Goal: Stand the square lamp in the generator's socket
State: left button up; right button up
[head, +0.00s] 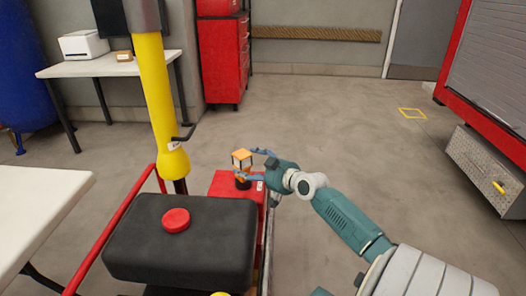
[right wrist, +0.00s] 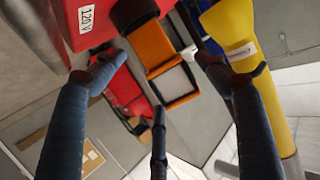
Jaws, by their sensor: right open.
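The square lamp (head: 241,159), an orange-framed block with pale panels, stands upright above the red generator box (head: 222,185). A short black round part (head: 243,183) lies between them; I cannot tell whether it is the lamp's base, the socket, or both. In the right wrist view the lamp (right wrist: 172,75) appears beyond the fingers, its black end (right wrist: 131,12) beside the red box with a "120V" label (right wrist: 86,16). My right gripper (head: 253,164) is open, with its fingers spread on either side of the lamp; contact is not clear. My left gripper is out of view.
A yellow post (head: 156,100) rises left of the lamp. A black block with a red button (head: 176,220) is in front, beside a red rail (head: 108,235). A white table (head: 40,205) is at left.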

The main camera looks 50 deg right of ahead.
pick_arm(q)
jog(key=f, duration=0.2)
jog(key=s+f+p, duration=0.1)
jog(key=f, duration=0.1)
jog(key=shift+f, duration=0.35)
pick_arm(e)
jog(key=v, duration=0.8)
